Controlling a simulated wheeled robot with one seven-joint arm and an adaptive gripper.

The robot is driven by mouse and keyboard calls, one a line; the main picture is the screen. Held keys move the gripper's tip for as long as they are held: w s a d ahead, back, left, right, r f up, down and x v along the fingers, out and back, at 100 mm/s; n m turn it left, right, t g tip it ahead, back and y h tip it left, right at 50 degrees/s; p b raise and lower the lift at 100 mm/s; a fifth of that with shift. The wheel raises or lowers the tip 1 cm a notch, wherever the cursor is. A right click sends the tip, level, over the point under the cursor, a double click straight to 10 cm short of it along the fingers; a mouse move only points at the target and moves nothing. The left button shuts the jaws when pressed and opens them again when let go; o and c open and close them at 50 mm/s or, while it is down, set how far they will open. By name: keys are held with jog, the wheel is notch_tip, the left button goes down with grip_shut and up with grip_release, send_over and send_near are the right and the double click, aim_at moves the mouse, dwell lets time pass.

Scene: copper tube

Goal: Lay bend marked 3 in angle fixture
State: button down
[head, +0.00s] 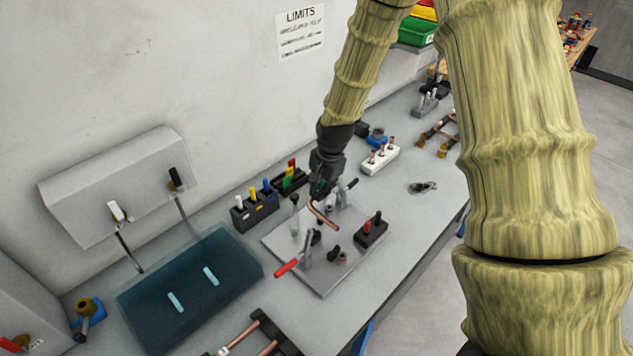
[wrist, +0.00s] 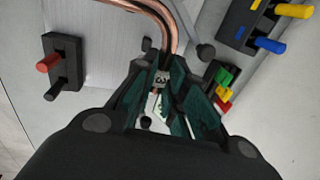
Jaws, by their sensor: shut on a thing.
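My gripper (head: 320,192) is shut on the copper bend (head: 321,214), over the grey plate (head: 283,243) with posts and a red-handled clamp (head: 288,268). I take this plate for the angle fixture. In the wrist view the bend (wrist: 170,30) runs out from between the fingers of my gripper (wrist: 163,85) and curves left at the top edge. A grey tag with a 3 (wrist: 162,78) shows at the fingers. The bend appears above the plate; I cannot tell whether it touches anything there. My fingers hide its held end.
A black block with red and black pegs (head: 371,230) stands on the plate's right. Black holders with coloured pegs (head: 254,210) stand behind it. A white block with copper pieces (head: 380,160) is farther back. A dark blue mat (head: 190,285) lies at left. Bare bench shows at right.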

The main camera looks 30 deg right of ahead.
jog(key=shift+s+r, duration=0.15)
jog(key=shift+s, duration=0.05)
jog(key=shift+w+a+p, duration=0.1)
jog(key=shift+p, duration=0.3)
jog(key=shift+a+f+b, duration=0.1)
jog(key=shift+f+b, duration=0.4)
jog(key=shift+f, duration=0.35)
jog(key=shift+f+b, duration=1.8)
jog(key=shift+f, duration=2.1)
jog(key=shift+f, duration=0.25)
jog(key=c, duration=1.4)
grip_release()
jog(key=shift+o, duration=0.2)
jog(key=shift+r, duration=0.1)
